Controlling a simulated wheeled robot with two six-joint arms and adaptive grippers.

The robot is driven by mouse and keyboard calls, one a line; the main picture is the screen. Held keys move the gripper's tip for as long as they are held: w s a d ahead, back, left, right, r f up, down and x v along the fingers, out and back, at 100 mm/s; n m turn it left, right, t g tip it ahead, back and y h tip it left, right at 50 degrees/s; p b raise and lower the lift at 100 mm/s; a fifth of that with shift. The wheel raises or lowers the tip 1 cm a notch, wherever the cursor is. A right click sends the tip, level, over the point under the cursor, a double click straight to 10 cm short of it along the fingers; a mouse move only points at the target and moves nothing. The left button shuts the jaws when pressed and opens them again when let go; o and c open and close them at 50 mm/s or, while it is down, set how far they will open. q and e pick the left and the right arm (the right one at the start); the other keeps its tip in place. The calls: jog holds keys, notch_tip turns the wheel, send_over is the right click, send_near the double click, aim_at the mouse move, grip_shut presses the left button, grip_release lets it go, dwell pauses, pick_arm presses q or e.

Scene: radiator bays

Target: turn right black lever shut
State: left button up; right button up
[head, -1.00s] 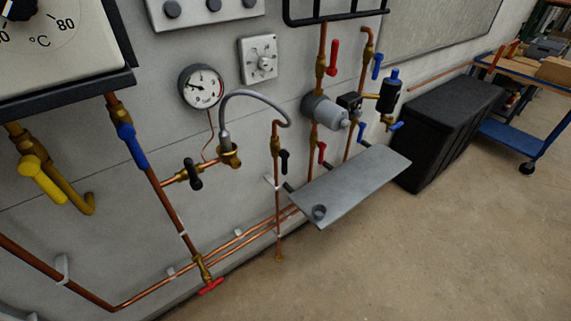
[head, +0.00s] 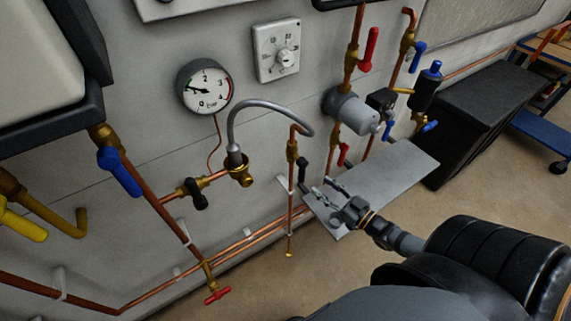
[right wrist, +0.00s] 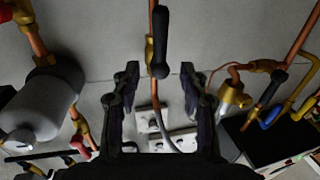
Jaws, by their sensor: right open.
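The right black lever (head: 303,169) sits on a brass valve (head: 292,150) on the thin vertical copper pipe, right of the looped grey hose. It hangs downward, nearly in line with the pipe. In the right wrist view the lever (right wrist: 162,42) is large, beside the pipe and just beyond the fingertips. My right gripper (head: 322,191) is open and empty, close to the lever on its right side; its fingers (right wrist: 158,76) straddle the lever's line in the right wrist view. I see no contact. My left gripper is not in view.
Another black lever (head: 195,193) sits left of the hose, below the pressure gauge (head: 204,87). A grey shelf (head: 398,176) lies under my right gripper. A grey pump (head: 352,113) and a red lever (head: 343,154) are close on the right.

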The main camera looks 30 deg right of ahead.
aim_at(304, 173)
jog(key=b+x, duration=0.3)
jog(key=x, duration=0.6)
jog(key=shift+f, duration=0.15)
jog(key=shift+w+a, duration=0.15)
jog(key=shift+w, duration=0.35)
jog(key=shift+c, duration=0.4)
grip_shut()
